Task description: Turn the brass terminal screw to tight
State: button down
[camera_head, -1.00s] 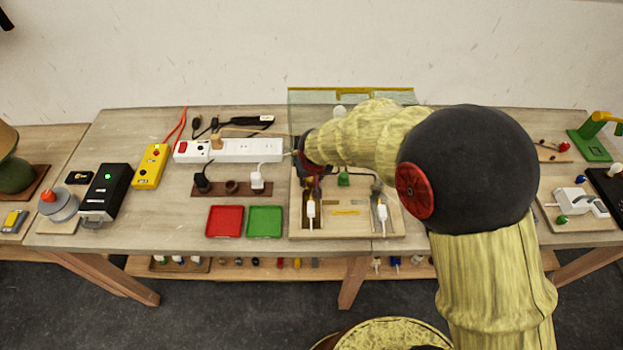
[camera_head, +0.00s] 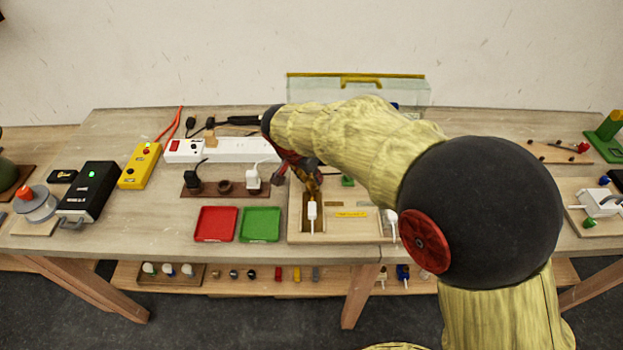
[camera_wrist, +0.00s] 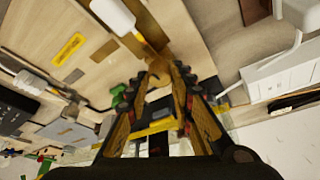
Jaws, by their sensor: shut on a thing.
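My gripper (camera_head: 312,192) reaches down to the left part of the wooden wiring board (camera_head: 350,238), above its dark slot. In the wrist view, my gripper (camera_wrist: 165,72) has its fingers drawn together at the tips on a small brass-coloured piece, taken as the brass terminal screw. The fingers hide most of it, so how far it is turned cannot be told.
A clear cover with a yellow edge (camera_head: 350,78) stands behind the board. Left of the board are red (camera_head: 216,224) and green (camera_head: 260,224) trays, a white power strip (camera_head: 235,150) and a dark socket strip (camera_head: 225,189). My arm hides the board's back right.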

jog(key=shift+m, duration=0.3)
jog(key=c, duration=1.5)
grip_release()
jog(key=shift+c, duration=0.2)
jog(key=shift+r, duration=0.1)
jog(key=v, duration=1.1)
jog(key=shift+a+r, duration=0.2)
jog(key=shift+r, duration=0.2)
